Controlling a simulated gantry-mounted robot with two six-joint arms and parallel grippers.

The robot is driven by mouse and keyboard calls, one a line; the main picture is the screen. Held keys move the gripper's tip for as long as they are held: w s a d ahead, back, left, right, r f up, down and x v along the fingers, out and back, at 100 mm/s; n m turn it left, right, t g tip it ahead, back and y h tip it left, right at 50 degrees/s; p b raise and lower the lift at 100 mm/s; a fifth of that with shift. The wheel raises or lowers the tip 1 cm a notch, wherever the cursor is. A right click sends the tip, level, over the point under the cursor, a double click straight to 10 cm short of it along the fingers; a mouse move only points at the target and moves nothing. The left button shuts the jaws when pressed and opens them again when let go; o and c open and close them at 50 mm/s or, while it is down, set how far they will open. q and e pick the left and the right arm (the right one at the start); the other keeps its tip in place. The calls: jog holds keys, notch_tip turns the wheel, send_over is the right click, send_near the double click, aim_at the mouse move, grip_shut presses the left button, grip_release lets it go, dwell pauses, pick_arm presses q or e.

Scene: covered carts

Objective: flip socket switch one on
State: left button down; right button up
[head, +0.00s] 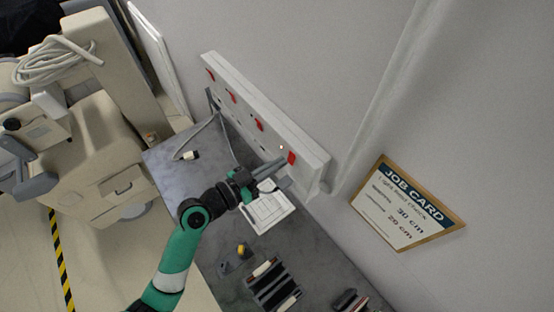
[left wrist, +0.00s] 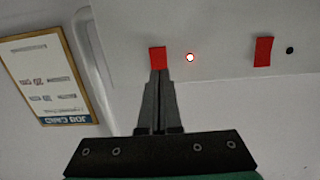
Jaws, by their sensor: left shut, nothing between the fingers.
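A long white socket panel (head: 312,148) is fixed to the wall with several red rocker switches in a row. My left gripper (head: 283,162) is shut and empty, with its tips at the red switch (head: 292,158) nearest the panel's lower right end. In the left wrist view the tips (left wrist: 159,72) overlap the lower edge of that switch (left wrist: 157,57); I cannot tell whether they press on it. The lamp (left wrist: 290,50) beside the neighbouring switch (left wrist: 263,51) is dark. My right gripper is not in view.
A grey cable (head: 222,137) hangs from the panel. A job card (head: 405,203) is on the wall at right. A beige cart (head: 95,165) stands at left.

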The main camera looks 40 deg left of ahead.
pick_arm(q)
jog(key=f+p+v, duration=0.1)
jog(key=p+v, duration=0.1)
jog(key=v, duration=1)
jog(key=shift+s+r, duration=0.15)
jog(key=shift+r, duration=0.3)
